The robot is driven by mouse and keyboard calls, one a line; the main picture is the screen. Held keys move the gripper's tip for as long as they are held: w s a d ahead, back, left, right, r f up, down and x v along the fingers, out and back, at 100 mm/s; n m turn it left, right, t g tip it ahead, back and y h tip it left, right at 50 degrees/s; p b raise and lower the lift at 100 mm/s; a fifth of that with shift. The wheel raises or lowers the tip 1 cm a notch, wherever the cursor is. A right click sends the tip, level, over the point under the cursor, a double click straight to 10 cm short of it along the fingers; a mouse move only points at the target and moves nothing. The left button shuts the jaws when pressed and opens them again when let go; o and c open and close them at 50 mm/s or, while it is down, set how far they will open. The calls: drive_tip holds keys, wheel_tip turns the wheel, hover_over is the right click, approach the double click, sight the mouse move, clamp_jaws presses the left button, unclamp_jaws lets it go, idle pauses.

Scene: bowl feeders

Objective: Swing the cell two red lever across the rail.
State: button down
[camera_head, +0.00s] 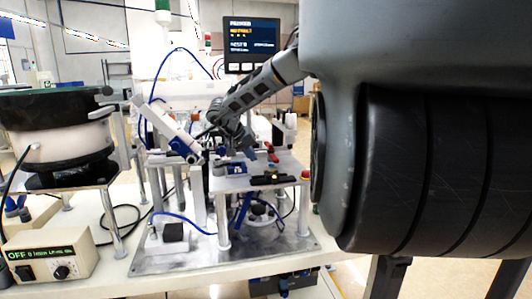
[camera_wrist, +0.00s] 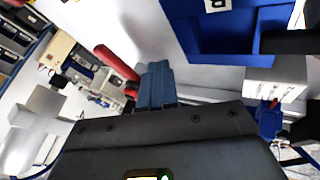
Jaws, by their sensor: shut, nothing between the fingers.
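A red lever (camera_head: 271,153) stands on the raised metal plate (camera_head: 240,183) of the cell, right of its middle. In the wrist view the red lever (camera_wrist: 117,62) is a rounded red bar just left of my fingers. My gripper (camera_head: 249,153) is over the plate, just left of the lever in the head view. In the wrist view my gripper (camera_wrist: 157,75) has its blue-grey fingers together, with nothing held. A narrow gap seems to separate fingers and lever; contact cannot be told. The rail and the lever's base cannot be made out clearly.
A black block with a yellow mark (camera_head: 270,178) and a red button (camera_head: 305,175) stand at the front edge. A bowl feeder (camera_head: 60,130) is left; a screen (camera_head: 252,45) is behind.

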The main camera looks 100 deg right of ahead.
drive_tip(key=p+v, duration=0.4)
drive_tip(key=v, duration=0.5)
drive_tip(key=shift+s+a+r+p, duration=0.2)
drive_tip(key=shift+a+r+p, duration=0.15)
drive_tip(key=shift+p, duration=0.05)
